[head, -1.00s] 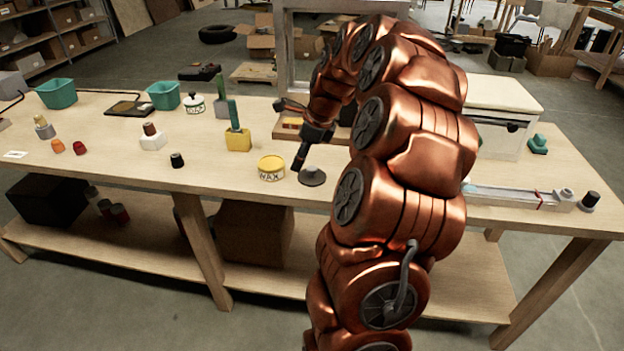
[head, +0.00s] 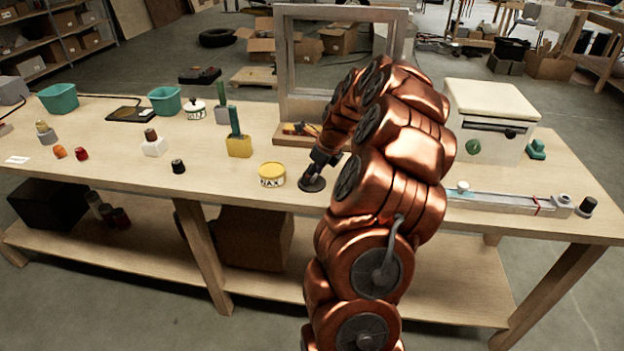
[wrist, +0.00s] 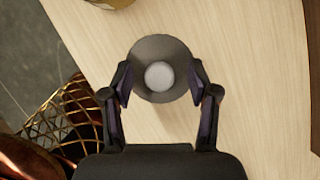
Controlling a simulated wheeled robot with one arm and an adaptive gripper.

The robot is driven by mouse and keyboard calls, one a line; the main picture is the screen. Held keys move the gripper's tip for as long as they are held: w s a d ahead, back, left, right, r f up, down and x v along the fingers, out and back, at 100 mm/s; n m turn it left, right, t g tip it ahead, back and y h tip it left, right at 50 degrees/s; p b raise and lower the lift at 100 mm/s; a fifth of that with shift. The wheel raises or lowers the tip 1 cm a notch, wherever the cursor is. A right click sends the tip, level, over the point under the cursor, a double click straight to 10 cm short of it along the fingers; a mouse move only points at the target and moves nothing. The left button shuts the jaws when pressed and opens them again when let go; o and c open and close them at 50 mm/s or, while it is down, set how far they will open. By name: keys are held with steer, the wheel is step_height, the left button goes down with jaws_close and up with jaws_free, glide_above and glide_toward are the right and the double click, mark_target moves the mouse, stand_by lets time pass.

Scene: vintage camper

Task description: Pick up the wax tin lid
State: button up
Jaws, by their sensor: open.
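The wax tin (head: 271,175) is a yellow and white can near the front edge of the workbench, in the head view. Just right of it lies a dark grey round lid with a raised knob, the wax tin lid (head: 311,185), flat on the bench. In the wrist view the lid (wrist: 160,50) shows from above with a pale round knob. My gripper (wrist: 161,83) is open above the lid, its fingers spread on either side of the knob. In the head view my gripper (head: 318,172) is right over the lid and hides part of it.
A yellow block (head: 239,147) with a green upright handle stands behind the wax tin. A dark small pot (head: 178,166) stands to the left. A wooden frame (head: 284,70) rises at the back, and a white box (head: 490,120) is to the right.

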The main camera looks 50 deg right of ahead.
steer(key=shift+w+f, duration=0.15)
steer(key=shift+f, duration=0.2)
jaws_close()
